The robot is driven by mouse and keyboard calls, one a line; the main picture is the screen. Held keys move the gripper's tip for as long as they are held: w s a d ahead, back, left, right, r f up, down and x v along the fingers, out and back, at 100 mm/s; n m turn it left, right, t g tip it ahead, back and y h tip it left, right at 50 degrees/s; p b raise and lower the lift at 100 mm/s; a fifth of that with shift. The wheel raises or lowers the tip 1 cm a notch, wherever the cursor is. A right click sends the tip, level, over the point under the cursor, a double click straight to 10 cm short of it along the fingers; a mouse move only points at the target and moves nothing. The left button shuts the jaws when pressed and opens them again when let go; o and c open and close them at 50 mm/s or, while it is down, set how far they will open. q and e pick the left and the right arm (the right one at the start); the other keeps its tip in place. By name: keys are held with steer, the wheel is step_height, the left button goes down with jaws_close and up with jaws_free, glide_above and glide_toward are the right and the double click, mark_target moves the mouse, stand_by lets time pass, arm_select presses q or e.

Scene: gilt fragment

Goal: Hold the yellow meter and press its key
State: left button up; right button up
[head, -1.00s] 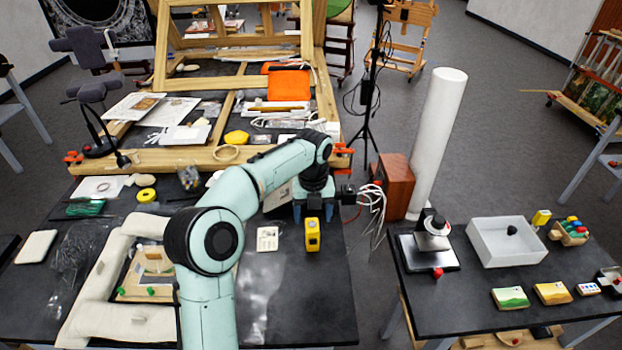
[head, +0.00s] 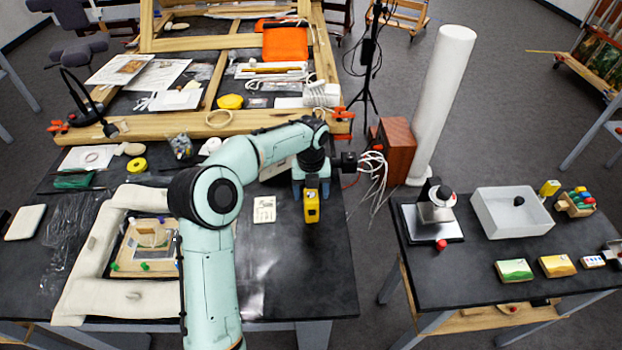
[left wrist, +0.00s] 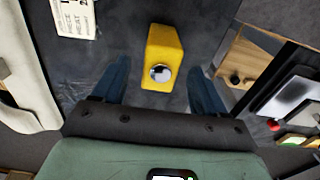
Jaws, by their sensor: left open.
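The yellow meter (head: 311,208) stands on the black table near its right edge. In the left wrist view the meter (left wrist: 168,42) has a round silver key or knob (left wrist: 160,73) on the face toward me. In the left wrist view the blue fingers of the left gripper (left wrist: 160,88) stand on either side of the meter, with a gap on each side and nothing held. My right gripper is not in view.
A white printed card (head: 264,209) lies left of the meter. A padded white frame (head: 95,245) is farther left. The reddish-brown box (head: 397,150) and cables stand behind right. A second table with a white tray (head: 486,222) is at the right, across a gap.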

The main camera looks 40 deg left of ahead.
mark_target(312, 213)
arm_select(q)
steer(key=shift+f, duration=2)
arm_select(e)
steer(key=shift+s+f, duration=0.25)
arm_select(q)
steer(key=shift+c, duration=0.3)
steer(key=c, duration=1)
steer(key=shift+c, duration=0.2)
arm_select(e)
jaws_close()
